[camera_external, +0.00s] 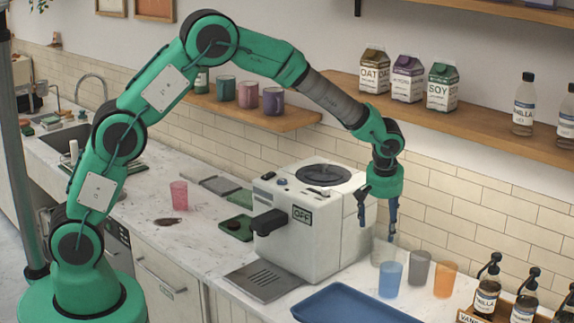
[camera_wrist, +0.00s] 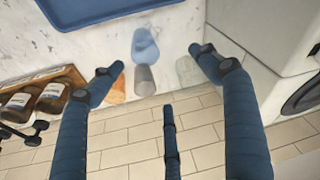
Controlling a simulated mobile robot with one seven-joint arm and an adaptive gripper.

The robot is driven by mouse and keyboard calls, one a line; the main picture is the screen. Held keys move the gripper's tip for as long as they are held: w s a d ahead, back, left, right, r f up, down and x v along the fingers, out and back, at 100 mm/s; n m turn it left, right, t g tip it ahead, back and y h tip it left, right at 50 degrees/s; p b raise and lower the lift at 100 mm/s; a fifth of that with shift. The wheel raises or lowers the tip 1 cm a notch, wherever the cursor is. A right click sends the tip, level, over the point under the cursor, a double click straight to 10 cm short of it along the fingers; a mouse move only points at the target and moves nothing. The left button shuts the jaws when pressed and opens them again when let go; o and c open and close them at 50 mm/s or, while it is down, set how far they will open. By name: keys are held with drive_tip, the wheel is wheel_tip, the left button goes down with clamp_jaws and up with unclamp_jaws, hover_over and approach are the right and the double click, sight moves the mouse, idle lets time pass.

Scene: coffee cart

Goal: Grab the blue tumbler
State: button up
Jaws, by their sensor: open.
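The blue tumbler (camera_external: 390,280) stands on the counter right of the coffee machine, at the front of a small group of tumblers. It also shows in the wrist view (camera_wrist: 145,46), at upper middle. My gripper (camera_external: 377,218) hangs above the counter, fingers pointing down, higher than the blue tumbler and slightly left of it in the external view. In the wrist view my gripper (camera_wrist: 158,76) is open and empty, its blue fingers spread. The blue tumbler lies beyond the fingertips there, apart from them.
A grey tumbler (camera_external: 418,268), an orange tumbler (camera_external: 445,279) and a clear tumbler (camera_external: 381,250) stand close to the blue one. The coffee machine (camera_external: 312,225) is left, a blue tray (camera_external: 355,305) in front, syrup bottles (camera_external: 486,297) right. A shelf (camera_external: 440,107) and tiled wall are behind.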

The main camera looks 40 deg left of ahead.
drive_tip(key=w+d+f, duration=0.1)
drive_tip(key=d+f, duration=0.2)
drive_tip(key=f, duration=0.1)
drive_tip(key=shift+d+f+n+p, duration=0.3)
drive_tip(key=shift+d+p, duration=0.05)
drive_tip(key=shift+w, duration=0.1)
approach(391, 270)
drive_tip(key=shift+s+d+f+p, duration=0.1)
drive_tip(key=shift+s+d+f, duration=0.2)
drive_tip(key=shift+f, duration=0.2)
drive_tip(key=shift+s+d+f+p, duration=0.15)
drive_tip(key=shift+s+f, duration=0.15)
drive_tip(key=shift+f, duration=0.15)
drive_tip(key=shift+s+d+f+p, duration=0.1)
drive_tip(key=shift+s+d+f, duration=0.2)
drive_tip(key=shift+f, duration=0.2)
drive_tip(key=shift+f, duration=0.1)
drive_tip(key=shift+p+x, duration=0.45)
drive_tip(key=shift+x, duration=2.05)
drive_tip(key=shift+w+a, duration=0.15)
drive_tip(key=shift+c, duration=0.3)
